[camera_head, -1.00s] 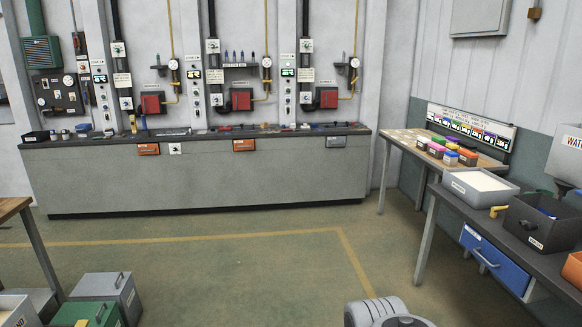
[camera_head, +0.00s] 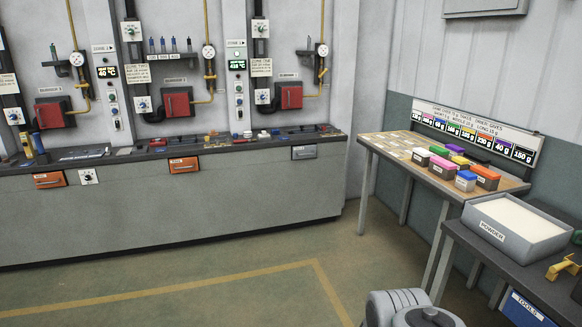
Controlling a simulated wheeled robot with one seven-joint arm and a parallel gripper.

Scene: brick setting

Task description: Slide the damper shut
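The long grey bench (camera_head: 225,210) stands against the back wall. Above its top are several stations, each with a red box (camera_head: 177,102), a black vertical duct, a gauge (camera_head: 208,51) and a yellow pipe. Small labelled white boxes (camera_head: 143,104) sit on the ducts. I cannot tell which part is the damper or how far it stands open; the labels are too small to read. A rounded grey part of my arm shows at the bottom edge, well in front of the bench. My gripper is not in view.
Two orange front panels (camera_head: 184,165) and a grey one (camera_head: 304,152) are on the bench front. A wooden table (camera_head: 377,140) with coloured boxes stands at right, with a powder tray (camera_head: 517,221) nearer. The yellow-lined floor (camera_head: 230,283) before the bench is clear.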

